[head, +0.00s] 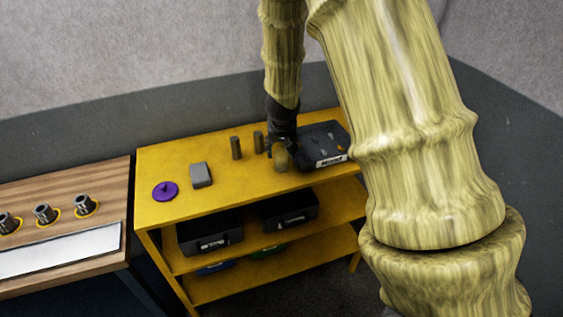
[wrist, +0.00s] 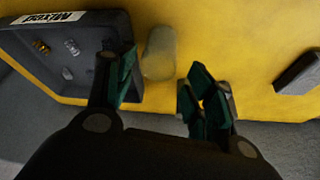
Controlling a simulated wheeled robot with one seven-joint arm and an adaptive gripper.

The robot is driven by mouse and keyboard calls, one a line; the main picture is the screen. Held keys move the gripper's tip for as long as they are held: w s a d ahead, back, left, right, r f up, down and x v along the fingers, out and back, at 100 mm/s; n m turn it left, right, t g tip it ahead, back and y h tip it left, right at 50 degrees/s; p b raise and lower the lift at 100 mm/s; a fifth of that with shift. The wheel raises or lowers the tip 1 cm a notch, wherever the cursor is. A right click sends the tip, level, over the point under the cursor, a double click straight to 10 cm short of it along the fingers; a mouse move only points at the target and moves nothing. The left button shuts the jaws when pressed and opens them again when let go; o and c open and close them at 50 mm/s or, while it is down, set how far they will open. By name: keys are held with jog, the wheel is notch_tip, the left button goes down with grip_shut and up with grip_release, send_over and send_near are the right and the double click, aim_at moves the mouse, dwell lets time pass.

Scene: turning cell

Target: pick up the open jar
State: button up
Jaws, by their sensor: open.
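The jar (head: 281,160) is a small, pale, cloudy yellowish cylinder on the yellow shelf top, just left of the black tray. In the wrist view the jar (wrist: 159,53) lies just beyond and between my fingertips, with yellow surface around it. I cannot make out its mouth or a lid. My gripper (wrist: 160,82) is open and empty, with its green-padded fingers spread to either side of the jar's near end. In the head view my gripper (head: 280,142) is dark and partly hides the jar from above.
The black tray (wrist: 66,22), labelled "MIXED", holds small metal parts and is close beside my left finger. Two dark cylinders (head: 236,148), a grey block (head: 201,175) and a purple knobbed disc (head: 165,191) stand on the yellow shelf (head: 222,196). Its front middle is clear.

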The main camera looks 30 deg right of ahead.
aim_at(282, 154)
jog(key=shift+f, duration=0.15)
jog(key=shift+x, duration=2.5)
jog(key=shift+d, duration=0.1)
jog(key=c, duration=0.7)
